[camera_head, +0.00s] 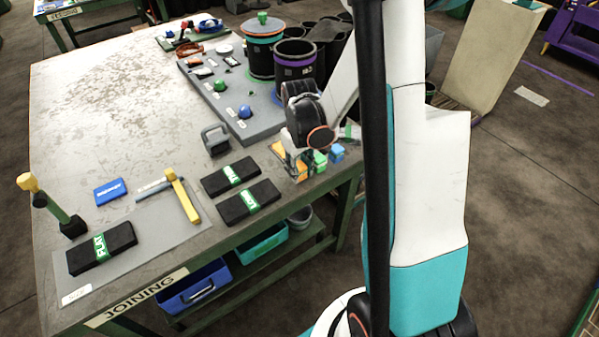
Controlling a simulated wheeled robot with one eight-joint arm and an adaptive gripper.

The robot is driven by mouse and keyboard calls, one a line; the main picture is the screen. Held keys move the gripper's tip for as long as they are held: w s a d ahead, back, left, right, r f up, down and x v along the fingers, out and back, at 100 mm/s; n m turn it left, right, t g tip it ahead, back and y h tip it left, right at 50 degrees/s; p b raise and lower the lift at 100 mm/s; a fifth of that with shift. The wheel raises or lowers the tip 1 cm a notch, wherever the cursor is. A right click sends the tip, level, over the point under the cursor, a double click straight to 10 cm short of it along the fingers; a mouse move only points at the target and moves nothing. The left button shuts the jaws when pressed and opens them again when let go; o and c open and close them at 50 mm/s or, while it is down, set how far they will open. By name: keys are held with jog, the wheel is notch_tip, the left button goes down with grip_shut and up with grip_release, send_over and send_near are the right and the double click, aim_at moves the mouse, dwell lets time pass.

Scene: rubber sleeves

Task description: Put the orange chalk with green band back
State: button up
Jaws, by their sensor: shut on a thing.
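My gripper (294,163) is low over the near right corner of the table, with its fingers shut. Orange (301,174) shows at and beside the fingertips; I take it as the orange chalk, largely hidden by the fingers. Its green band cannot be made out. A green block (320,158) and a blue block (337,152) stand just right of the fingers, near the table edge. Whether the chalk touches the surface below cannot be told.
Black blocks with green labels (262,193) lie left of my gripper on the table (110,130). A grey board (262,122) holds small knobs and dark canisters (296,62) behind. A yellow-handled tool (183,196) and a blue box (109,191) lie further left. Bins sit under the table.

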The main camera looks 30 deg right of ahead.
aim_at(299, 166)
jog(key=shift+f, duration=0.3)
jog(key=shift+f, duration=0.2)
jog(key=o, duration=1)
jog(key=shift+o, duration=0.2)
jog(key=shift+r, duration=0.15)
notch_tip(299, 166, up, 12)
jog(key=p, duration=0.4)
